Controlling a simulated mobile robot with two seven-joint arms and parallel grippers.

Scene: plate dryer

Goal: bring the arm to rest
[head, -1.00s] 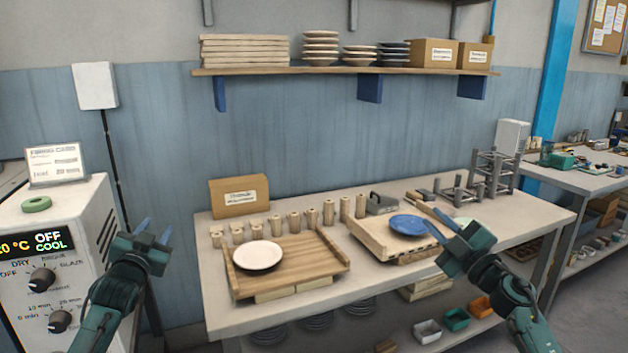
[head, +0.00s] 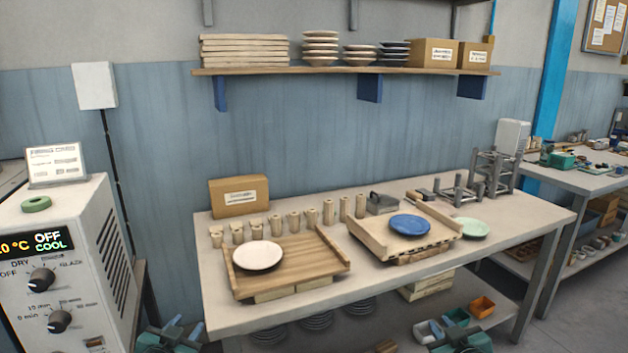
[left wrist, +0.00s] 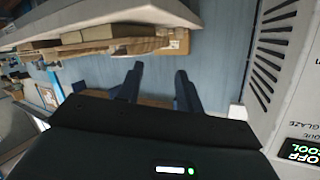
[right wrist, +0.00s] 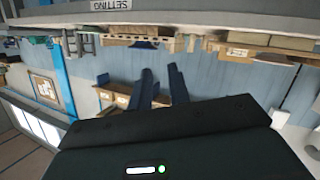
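My left gripper (head: 182,327) is low at the bottom edge of the head view, in front of the table's left end and right of the dryer. In the left wrist view its two fingers (left wrist: 158,85) stand apart with nothing between them. My right gripper (head: 455,332) is low at the bottom edge of the head view, in front of the lower shelf. In the right wrist view its fingers (right wrist: 160,85) are apart and empty. Most of both arms is out of the head view.
The table (head: 370,285) holds a white plate (head: 258,255) on a left wooden tray, a blue plate (head: 410,225) on a right one, and a pale green plate (head: 472,229). The dryer (head: 75,270) stands at left, its display reading OFF and COOL.

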